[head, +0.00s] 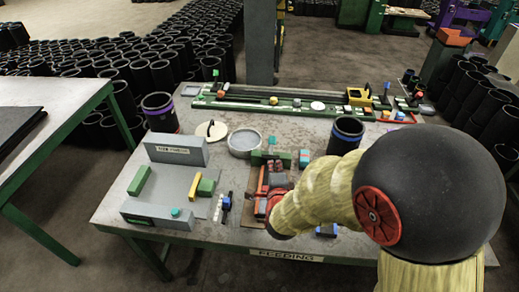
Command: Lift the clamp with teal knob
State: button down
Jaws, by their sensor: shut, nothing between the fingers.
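A teal knob (175,212) sits on a low grey block-shaped body (150,219) at the table's front left. I cannot tell for sure whether this is the clamp. A teal block (304,158) also stands right of the table's middle, beside a green piece (262,157). My arm hides part of the table's front right.
A grey upright block (176,151), a round grey dish (244,142) and a yellow piece (195,186) share the table (115,208). Black sleeves stand at the table's back left (160,112) and right (346,134). A long green rail (290,106) runs along the back.

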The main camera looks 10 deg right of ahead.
jog(key=b, duration=0.3)
send_near(273, 141)
jog(key=shift+m, duration=0.4)
jog(key=x, duration=0.6)
jog(key=shift+w+a+f, duration=0.1)
jog(key=shift+a+f, duration=0.05)
jog(key=shift+f, duration=0.2)
jog(key=shift+r, duration=0.15)
jog(key=shift+w+r+g+p, duration=0.1)
jog(key=shift+w+g+p, duration=0.2)
jog(key=shift+p, duration=0.25)
